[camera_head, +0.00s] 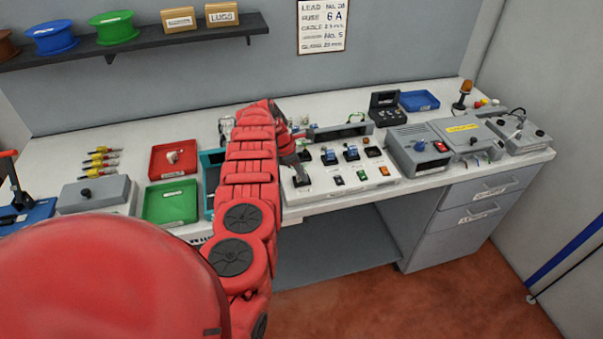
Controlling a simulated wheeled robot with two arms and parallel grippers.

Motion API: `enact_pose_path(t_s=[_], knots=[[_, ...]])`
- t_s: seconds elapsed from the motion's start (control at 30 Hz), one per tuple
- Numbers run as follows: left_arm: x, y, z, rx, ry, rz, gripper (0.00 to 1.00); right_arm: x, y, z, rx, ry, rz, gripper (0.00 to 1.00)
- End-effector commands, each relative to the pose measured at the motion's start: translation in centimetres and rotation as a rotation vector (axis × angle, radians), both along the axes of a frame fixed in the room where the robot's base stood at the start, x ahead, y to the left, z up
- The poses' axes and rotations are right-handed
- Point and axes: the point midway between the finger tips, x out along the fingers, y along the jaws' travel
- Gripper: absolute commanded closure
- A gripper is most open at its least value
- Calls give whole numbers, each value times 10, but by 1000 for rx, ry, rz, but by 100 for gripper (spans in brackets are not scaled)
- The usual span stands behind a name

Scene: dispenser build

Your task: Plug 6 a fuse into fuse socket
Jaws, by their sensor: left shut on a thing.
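My left gripper (297,168) is over the left end of the white sloped panel (341,187), its fingers pointing down. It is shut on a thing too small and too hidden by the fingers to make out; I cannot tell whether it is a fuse. A dark socket-like part (301,181) sits on the panel right below the fingertips; I cannot tell whether they touch. A wall card (322,26) reads "FUSE 6 A" among other lines. My right gripper is not in view.
Blue-topped parts (351,153) and small coloured buttons stand on the panel right of the gripper. A grey box (417,149) is further right. A red tray (173,159) and a green tray (170,202) lie left of my arm, which hides the bench behind it.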

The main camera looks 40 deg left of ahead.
Motion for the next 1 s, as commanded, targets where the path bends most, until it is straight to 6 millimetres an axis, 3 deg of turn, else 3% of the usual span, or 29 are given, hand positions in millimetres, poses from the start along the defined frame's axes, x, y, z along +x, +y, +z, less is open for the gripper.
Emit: enact_pose_path(t_s=[0.27,0.3,0.5,0.6,0.63,0.7,1.0], knots=[[-5,-3,-7,-5,16,-4,100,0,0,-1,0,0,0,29],[-5,-3,-8,-5,18,-4,74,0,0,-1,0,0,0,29],[-6,-3,-9,-7,20,-5,41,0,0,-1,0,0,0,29],[-7,-4,-10,-8,24,-7,41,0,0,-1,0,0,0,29],[-7,-4,-10,-8,24,-7,66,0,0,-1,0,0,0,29],[-7,-4,-10,-8,24,-7,53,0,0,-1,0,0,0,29],[-8,-5,-8,-11,29,-8,52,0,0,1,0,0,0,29]])
